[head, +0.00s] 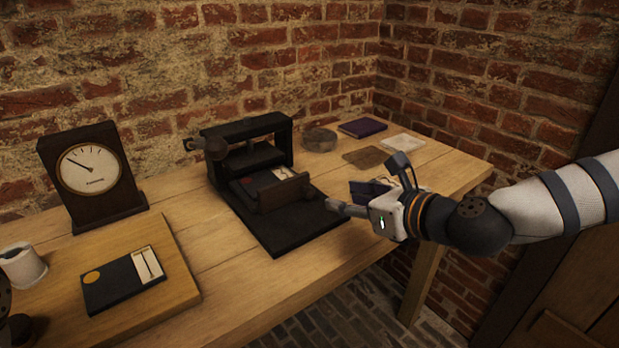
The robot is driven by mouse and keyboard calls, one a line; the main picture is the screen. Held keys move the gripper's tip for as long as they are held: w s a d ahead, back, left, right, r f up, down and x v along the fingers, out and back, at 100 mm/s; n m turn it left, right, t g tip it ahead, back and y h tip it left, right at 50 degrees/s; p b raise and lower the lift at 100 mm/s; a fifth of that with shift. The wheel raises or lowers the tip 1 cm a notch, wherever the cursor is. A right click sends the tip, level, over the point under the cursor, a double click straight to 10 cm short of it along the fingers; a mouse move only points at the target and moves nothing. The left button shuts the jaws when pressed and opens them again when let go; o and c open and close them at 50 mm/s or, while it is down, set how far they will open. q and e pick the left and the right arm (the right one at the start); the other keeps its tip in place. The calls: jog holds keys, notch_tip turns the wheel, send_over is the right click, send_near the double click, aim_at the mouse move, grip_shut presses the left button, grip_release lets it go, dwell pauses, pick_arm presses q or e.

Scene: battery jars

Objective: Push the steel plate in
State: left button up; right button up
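A black press (285,146) with an upright frame stands on the table against the brick wall. A dark base (285,236) extends forward from it. A dark block with an upright front face (285,193) sits on this base, in front of the frame. Behind the block lies a flat black, white and orange piece (262,180), partly hidden. I cannot tell which part is the steel plate. My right gripper (366,184) is open, its fingers spread, right of the block and apart from it. A dark piece shows between its fingers; I cannot tell what it is.
A round dish (319,139), purple book (362,127), brown mat (366,157) and white square (402,143) lie at the back.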

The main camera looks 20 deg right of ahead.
aim_at(311, 193)
jog(key=w+f, duration=0.1)
jog(key=w+a+f+b, duration=0.1)
jog(key=w+f, duration=0.1)
jog(key=shift+w, duration=0.15)
jog(key=x, duration=0.2)
jog(key=b+x, duration=0.1)
jog(key=x, duration=0.3)
jog(key=shift+w+a+r, duration=0.1)
jog(key=shift+w+a, duration=0.05)
jog(key=shift+w, duration=0.3)
pick_arm(q)
jog(key=shift+g, duration=0.6)
jog(key=s+f, duration=0.3)
jog(key=shift+s+d, duration=0.1)
pick_arm(e)
jog(key=shift+w+a, duration=0.15)
jog(key=shift+w, duration=0.2)
